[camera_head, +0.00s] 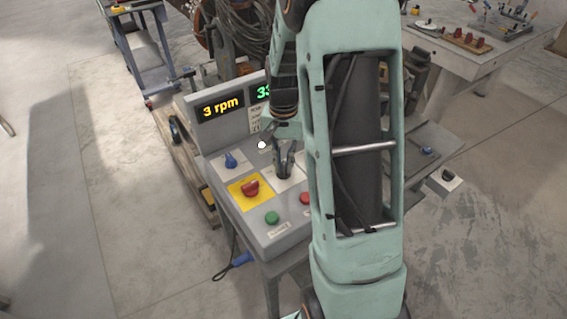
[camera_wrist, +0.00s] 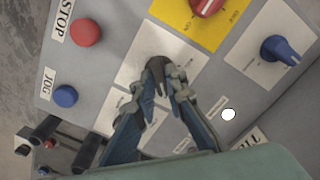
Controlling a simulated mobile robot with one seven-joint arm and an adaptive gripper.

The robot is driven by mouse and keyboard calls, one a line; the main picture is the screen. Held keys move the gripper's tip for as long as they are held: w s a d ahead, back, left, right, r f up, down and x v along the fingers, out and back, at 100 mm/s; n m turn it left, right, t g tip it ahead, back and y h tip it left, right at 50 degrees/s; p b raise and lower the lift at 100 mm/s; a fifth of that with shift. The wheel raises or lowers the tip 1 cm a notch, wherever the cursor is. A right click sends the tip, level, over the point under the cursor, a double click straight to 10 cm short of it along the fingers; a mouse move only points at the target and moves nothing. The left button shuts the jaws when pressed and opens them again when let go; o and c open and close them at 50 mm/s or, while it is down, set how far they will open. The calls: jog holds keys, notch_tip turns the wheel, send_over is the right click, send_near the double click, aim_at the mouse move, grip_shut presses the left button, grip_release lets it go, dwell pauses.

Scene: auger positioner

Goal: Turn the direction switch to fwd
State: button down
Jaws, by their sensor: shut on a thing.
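The direction switch appears to be the dark knob (camera_wrist: 155,65) on a white plate in the wrist view; its label cannot be read. My gripper (camera_wrist: 166,82) is closed on this knob from above, its fingers hiding much of it and its pointing direction. In the head view my gripper (camera_head: 285,165) reaches down onto the sloped grey control panel (camera_head: 225,213), right of the blue knob and behind the red button. The knob itself is mostly hidden there by the fingers.
Nearby are a blue knob (camera_head: 231,160), a red knob on a yellow plate (camera_head: 251,187), a green button (camera_head: 272,218), a red button (camera_head: 305,198) and a lit white lamp (camera_head: 261,145). A display (camera_head: 220,106) reading 3 rpm stands behind. A blue JOG button (camera_wrist: 65,96) lies near.

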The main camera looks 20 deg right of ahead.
aim_at(283, 166)
dwell(0.4)
jog(key=c, duration=2)
grip_release()
jog(key=shift+o, duration=0.2)
notch_tip(283, 166, up, 12)
jog(key=shift+w+r, duration=0.1)
